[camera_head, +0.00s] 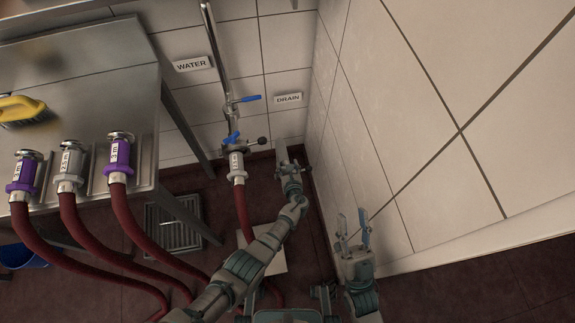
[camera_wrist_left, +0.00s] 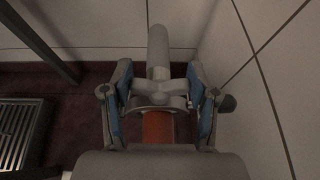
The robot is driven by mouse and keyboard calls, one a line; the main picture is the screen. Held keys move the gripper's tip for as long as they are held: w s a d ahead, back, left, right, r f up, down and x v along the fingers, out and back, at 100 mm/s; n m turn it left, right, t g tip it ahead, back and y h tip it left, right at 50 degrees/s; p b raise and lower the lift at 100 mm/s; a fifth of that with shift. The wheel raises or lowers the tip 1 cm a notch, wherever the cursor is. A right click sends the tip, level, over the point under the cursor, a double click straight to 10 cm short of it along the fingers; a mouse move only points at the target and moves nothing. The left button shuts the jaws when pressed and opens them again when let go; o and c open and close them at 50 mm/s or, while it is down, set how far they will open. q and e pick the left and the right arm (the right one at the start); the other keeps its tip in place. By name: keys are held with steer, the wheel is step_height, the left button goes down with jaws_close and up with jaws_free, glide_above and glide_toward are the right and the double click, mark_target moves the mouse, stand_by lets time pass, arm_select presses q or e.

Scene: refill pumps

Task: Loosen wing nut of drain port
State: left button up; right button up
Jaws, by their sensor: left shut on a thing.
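The drain port shows as a short grey pipe (camera_wrist_left: 158,45) in the left wrist view. A grey cross-shaped wing nut (camera_wrist_left: 160,87) sits across it, with a ring and an orange-red part (camera_wrist_left: 157,127) below. My left gripper (camera_wrist_left: 159,98) is shut on the wing nut, its blue-padded fingers on either side. In the head view, my left gripper (camera_head: 290,170) is low by the wall corner and hides most of the nut. The DRAIN sign (camera_head: 288,99) is on the wall above. My right gripper (camera_head: 353,229) is open and empty, beside the right wall.
A vertical pipe with blue valve handles (camera_head: 249,98) and a hose coupling (camera_head: 236,165) stands just left of my left gripper. Several red hoses (camera_head: 130,262) cross the floor. A steel counter (camera_head: 110,75) is at left, a floor grate (camera_head: 172,228) beside it. The tiled wall closes the right.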

arm_select(q)
steer(key=shift+s+d, duration=0.1)
stand_by(0.4)
steer(key=o, duration=1.2)
steer(key=shift+c, duration=0.2)
steer(key=shift+s+d+r, duration=0.2)
steer(key=shift+s+d, duration=0.05)
steer(key=shift+s, duration=0.3)
steer(key=v, duration=1)
steer(key=shift+s+d+r, duration=0.1)
steer(key=shift+s+r, duration=0.05)
steer(key=shift+s, duration=0.1)
